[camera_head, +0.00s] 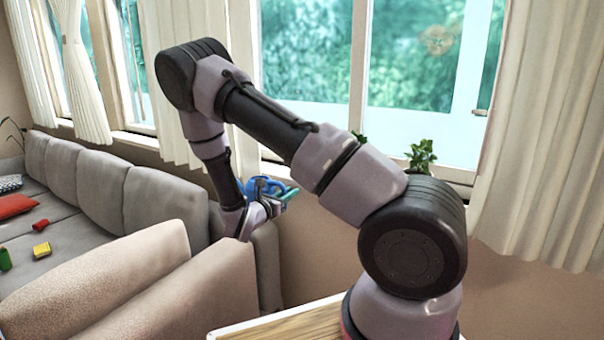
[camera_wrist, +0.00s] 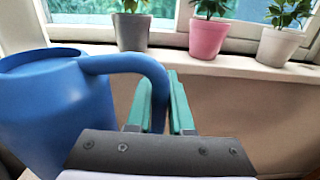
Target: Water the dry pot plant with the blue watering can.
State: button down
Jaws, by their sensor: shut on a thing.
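The blue watering can (camera_wrist: 58,112) fills the left of the wrist view. My gripper (camera_wrist: 160,98) has its green fingers shut on the can's curved handle. In the head view the blue can (camera_head: 262,187) shows small beside my gripper (camera_head: 285,196), partly hidden by it. In the wrist view three potted plants stand on the windowsill beyond the gripper: a grey pot (camera_wrist: 133,32), a pink pot (camera_wrist: 208,38) and a white pot (camera_wrist: 277,46). Their leaves look green where visible; I cannot tell which is dry. The can's spout is not visible.
The white windowsill (camera_wrist: 230,66) runs along the window. A plant (camera_head: 421,156) shows above my arm in the head view. A grey sofa (camera_head: 100,188) with a red cushion (camera_head: 17,206) and small coloured objects stands left. A wooden tabletop (camera_head: 290,326) lies in front.

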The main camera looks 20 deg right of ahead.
jog(key=s+d+r+m+g+h, duration=0.1)
jog(key=s+d+r+m+g, duration=0.1)
jog(key=d+r+g, duration=0.4)
jog(key=s+d+r+m+g+h, duration=0.2)
jog(key=s+d+r+m+g, duration=0.1)
jog(key=d+r+g, duration=0.4)
jog(key=shift+s+d+r, duration=0.4)
jog(key=shift+s+r, duration=0.25)
jog(key=shift+r, duration=0.9)
jog(key=shift+w+r+n, duration=0.15)
jog(key=shift+r+n, duration=0.25)
jog(key=shift+r, duration=0.5)
jog(key=shift+w+r+n, duration=0.25)
jog(key=shift+r+n, duration=0.15)
jog(key=shift+r, duration=0.45)
dwell(0.7)
